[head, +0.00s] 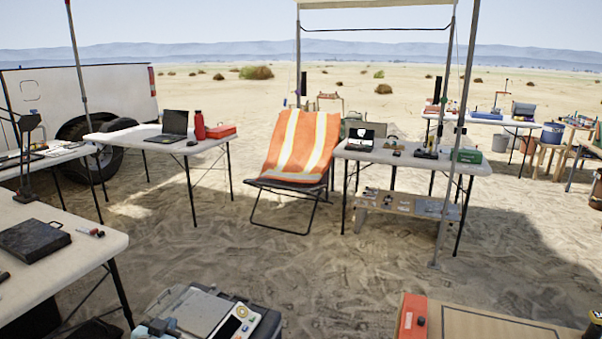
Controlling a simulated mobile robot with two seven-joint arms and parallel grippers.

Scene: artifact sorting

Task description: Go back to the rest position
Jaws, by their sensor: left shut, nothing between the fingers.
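My left gripper (156,329) shows only in small part at the bottom edge, in front of a grey case. It is shut, with nothing seen held in it. Most of it and its arm are cut off by the frame. My right gripper is not in view.
A grey case (195,312) with a yellow-and-white device (236,325) stands at the bottom. A white table (45,275) with a dark flat case (34,240) is at left. A cardboard-brown surface (500,325) is at bottom right. Open sand (330,265) lies between.

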